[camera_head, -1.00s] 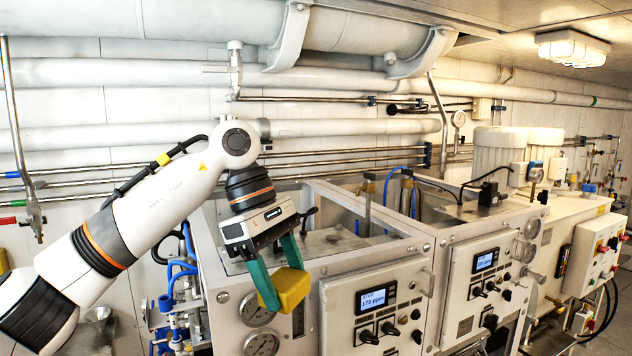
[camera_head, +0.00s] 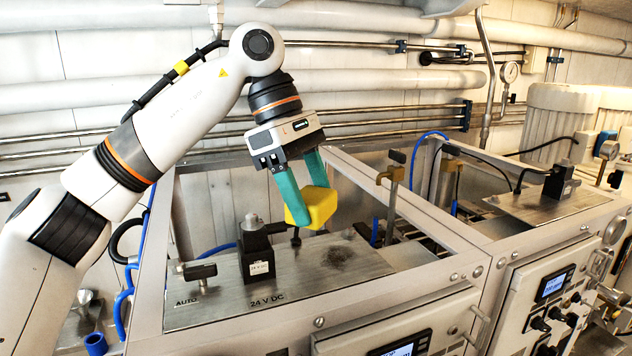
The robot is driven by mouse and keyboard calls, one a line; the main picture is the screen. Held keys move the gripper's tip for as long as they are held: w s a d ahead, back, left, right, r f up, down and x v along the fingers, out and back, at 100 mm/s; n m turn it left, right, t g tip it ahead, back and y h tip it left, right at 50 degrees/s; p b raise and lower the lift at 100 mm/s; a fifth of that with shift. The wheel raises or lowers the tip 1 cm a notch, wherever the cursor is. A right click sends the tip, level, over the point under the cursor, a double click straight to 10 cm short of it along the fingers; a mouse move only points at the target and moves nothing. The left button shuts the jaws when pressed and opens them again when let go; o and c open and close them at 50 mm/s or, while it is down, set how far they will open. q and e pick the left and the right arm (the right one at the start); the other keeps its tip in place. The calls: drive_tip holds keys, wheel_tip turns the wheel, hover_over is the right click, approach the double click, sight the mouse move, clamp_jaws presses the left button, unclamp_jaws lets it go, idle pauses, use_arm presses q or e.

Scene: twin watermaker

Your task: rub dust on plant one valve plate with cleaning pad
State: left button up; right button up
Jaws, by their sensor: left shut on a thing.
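My left gripper (camera_head: 304,190) has green fingers and is shut on a yellow cleaning pad (camera_head: 319,207). It holds the pad in the air over the valve plate (camera_head: 305,282), a grey metal plate inside the open frame of the nearer unit. A dark dust patch (camera_head: 348,256) lies on the plate, below and to the right of the pad in the picture. The pad appears apart from the plate. A black valve block (camera_head: 257,252) stands on the plate left of the dust. My right gripper is not in view.
Metal frame bars (camera_head: 420,222) surround the plate. A brass-clamped post (camera_head: 391,190) stands at the right of the plate. A second unit's plate with a black block (camera_head: 558,182) is farther right. A small black-handled valve (camera_head: 195,272) sits at the plate's left end.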

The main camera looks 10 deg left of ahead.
sight(320, 267)
use_arm(q)
drive_tip(key=shift+s+f, duration=0.25)
drive_tip(key=shift+f, duration=0.15)
wheel_tip(320, 267, down, 4)
drive_tip(key=shift+w+r, duration=0.1)
drive_tip(key=shift+r, duration=0.05)
drive_tip(key=shift+f+b, duration=0.3)
drive_tip(key=shift+f, duration=0.4)
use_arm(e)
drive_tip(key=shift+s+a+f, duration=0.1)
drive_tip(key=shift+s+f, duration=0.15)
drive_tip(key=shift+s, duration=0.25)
use_arm(q)
drive_tip(key=shift+f, duration=0.15)
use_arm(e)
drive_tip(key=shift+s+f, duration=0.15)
use_arm(q)
drive_tip(key=shift+f+b, duration=0.75)
drive_tip(key=shift+f, duration=0.1)
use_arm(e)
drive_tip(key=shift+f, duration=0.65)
use_arm(q)
drive_tip(key=shift+d+r, duration=0.1)
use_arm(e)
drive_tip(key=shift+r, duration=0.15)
